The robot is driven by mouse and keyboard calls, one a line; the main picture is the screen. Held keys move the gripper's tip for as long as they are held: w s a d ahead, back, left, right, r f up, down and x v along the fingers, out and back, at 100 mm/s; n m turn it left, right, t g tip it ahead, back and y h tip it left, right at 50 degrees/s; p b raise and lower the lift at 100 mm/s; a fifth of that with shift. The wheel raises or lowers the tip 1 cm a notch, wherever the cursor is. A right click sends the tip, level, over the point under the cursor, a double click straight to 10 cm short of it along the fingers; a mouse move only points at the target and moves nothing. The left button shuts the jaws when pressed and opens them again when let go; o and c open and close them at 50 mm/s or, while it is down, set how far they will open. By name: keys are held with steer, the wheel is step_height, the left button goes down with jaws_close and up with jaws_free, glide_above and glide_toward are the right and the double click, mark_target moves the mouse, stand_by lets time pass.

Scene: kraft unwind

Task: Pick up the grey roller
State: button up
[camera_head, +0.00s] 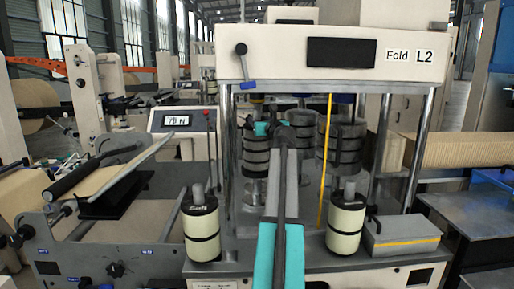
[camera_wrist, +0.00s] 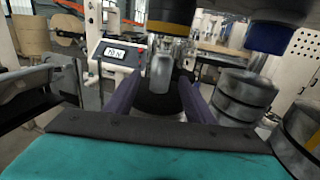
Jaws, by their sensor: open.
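Dark grey banded rollers stand as upright columns inside the folding machine: a left one (camera_head: 256,160), a right one (camera_head: 348,146), and one between them partly hidden by my arm. I cannot tell which one the task means. My gripper (camera_head: 270,128) is at the top of the left column in the head view. In the wrist view my gripper (camera_wrist: 162,88) is open, with a purple finger on each side of a shiny grey cylindrical neck (camera_wrist: 162,72) rising from a dark round top. Contact is not clear. Two grey rollers (camera_wrist: 244,95) also show at right there.
A black part with a yellow band (camera_wrist: 172,14) hangs just above the neck. Cream rollers on posts stand at front left (camera_head: 202,234) and front right (camera_head: 345,226). A yellow vertical rod (camera_head: 325,160) and the machine's metal posts (camera_head: 415,150) limit side room.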

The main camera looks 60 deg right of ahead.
mark_target(258, 119)
steer(key=shift+p+x, duration=0.75)
steer(key=shift+x, duration=1.85)
steer(key=shift+f, duration=0.1)
jaws_close()
